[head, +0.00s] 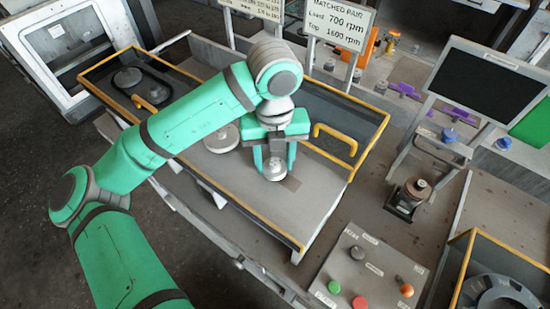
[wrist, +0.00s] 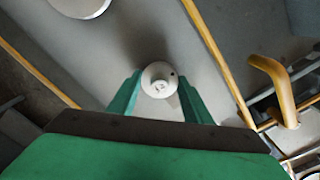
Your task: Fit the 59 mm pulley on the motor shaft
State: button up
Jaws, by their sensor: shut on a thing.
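My gripper (head: 275,160) points down over the yellow-edged tray, with a small light-grey round pulley (head: 274,171) between its fingers. In the wrist view the pulley (wrist: 159,80) shows its round face and central hub between the green fingertips. I cannot read its size, nor tell whether it still touches the tray floor. A larger pale pulley (head: 222,138) lies to the left in the same tray, partly behind my arm. A small dark unit (head: 405,201) with a brownish round top, perhaps the motor, stands on the bench to the right. I cannot make out a bare shaft on it.
The tray (head: 240,208) has raised yellow rims and a yellow handle (head: 335,137) close right of my gripper. A button panel (head: 362,268), a dark monitor (head: 487,88) and a yellow-framed housing (head: 500,290) stand to the right. A sign (head: 338,22) reads 700 and 1600 rpm.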

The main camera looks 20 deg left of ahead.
jog(key=shift+s+f, duration=0.1)
jog(key=shift+s, duration=0.05)
jog(key=o, duration=1.2)
jog(key=shift+c, duration=0.2)
jog(key=shift+r, duration=3.75)
